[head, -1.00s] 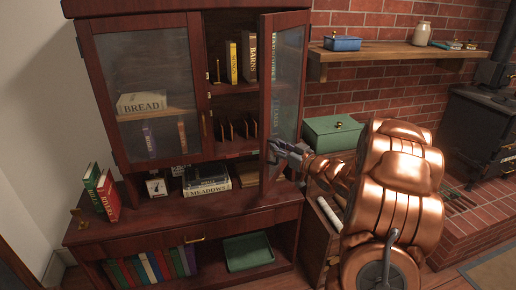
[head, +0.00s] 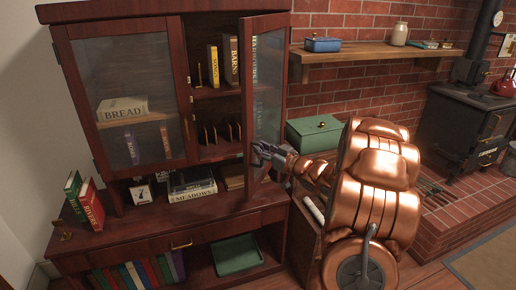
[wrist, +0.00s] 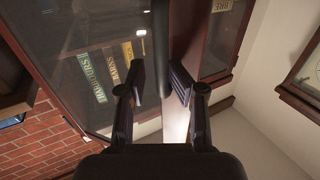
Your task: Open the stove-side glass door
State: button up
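The stove-side glass door (head: 268,85) is the right door of the dark red-brown cabinet. It stands swung out from the cabinet, its free edge toward me, with the shelves behind it exposed. My gripper (head: 262,153) is at the lower part of this door's free edge. In the wrist view my gripper (wrist: 158,88) has its two fingers apart, on either side of a dark upright bar (wrist: 163,45). The bar is close to the right finger; I cannot tell whether it touches. The door's glass (wrist: 75,30) shows left of the fingers. The left glass door (head: 125,95) is closed.
Books and a letter rack stand inside the cabinet. A green box (head: 314,133) sits right of the door, close to my arm. A wooden wall shelf (head: 375,53) and black stove (head: 460,125) are farther right. Books and a calendar block (head: 141,194) stand on the cabinet's ledge.

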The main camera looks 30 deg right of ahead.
jog(key=s+d+p, duration=0.1)
jog(key=s+d, duration=0.4)
jog(key=shift+s+r+p, duration=0.15)
jog(key=shift+r+p, duration=0.15)
jog(key=shift+p, duration=0.05)
dwell(0.6)
dwell(0.4)
